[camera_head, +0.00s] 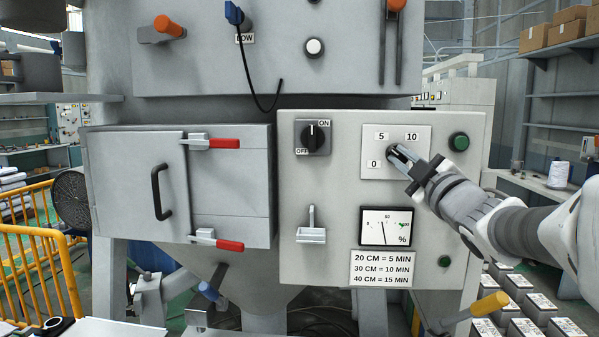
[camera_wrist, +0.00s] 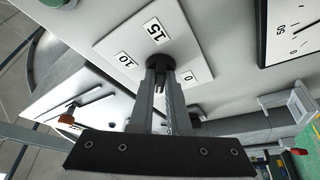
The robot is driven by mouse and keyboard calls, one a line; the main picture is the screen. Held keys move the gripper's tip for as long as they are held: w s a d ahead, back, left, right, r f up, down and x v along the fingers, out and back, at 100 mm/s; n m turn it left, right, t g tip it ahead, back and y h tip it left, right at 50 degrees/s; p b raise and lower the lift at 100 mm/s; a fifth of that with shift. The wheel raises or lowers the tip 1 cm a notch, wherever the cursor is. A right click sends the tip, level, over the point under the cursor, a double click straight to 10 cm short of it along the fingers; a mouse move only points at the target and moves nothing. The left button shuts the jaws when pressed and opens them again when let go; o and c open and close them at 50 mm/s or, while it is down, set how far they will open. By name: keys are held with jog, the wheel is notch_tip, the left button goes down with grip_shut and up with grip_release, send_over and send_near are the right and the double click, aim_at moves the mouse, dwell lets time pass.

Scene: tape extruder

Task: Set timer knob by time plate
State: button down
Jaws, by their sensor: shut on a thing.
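The timer knob (camera_head: 391,151) is a small dark knob on a pale dial plate (camera_head: 376,172) on the grey control panel. The head view shows the marks 0, 5 and 10. The wrist view shows 15, 10 and 0 around the black knob (camera_wrist: 159,60); the fingers cover the area below it. My gripper (camera_head: 398,154) reaches in from the right and is shut on the knob; its fingers (camera_wrist: 160,76) meet it in the wrist view. The knob's pointer direction cannot be told. The time plate (camera_head: 383,268) reads 20 CM = 5 MIN, 30 CM = 10 MIN, 40 CM = 15 MIN.
An ON/OFF switch (camera_head: 312,136) sits left of the dial and a percent gauge (camera_head: 386,227) below it. A green button (camera_head: 459,142) is close to my gripper on the right. A grey lever (camera_head: 311,228) sticks out at lower left of the panel.

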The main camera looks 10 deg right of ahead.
jog(key=shift+f+m+t+h+b, duration=0.15)
jog(key=shift+m+t+h+b, duration=0.35)
jog(key=shift+m+b, duration=0.7)
jog(key=shift+m, duration=0.4)
jog(key=c, duration=0.9)
grip_release()
jog(key=v, duration=1.7)
jog(key=shift+s+a+r, duration=0.1)
jog(key=shift+s+r, duration=0.1)
jog(key=shift+s, duration=0.1)
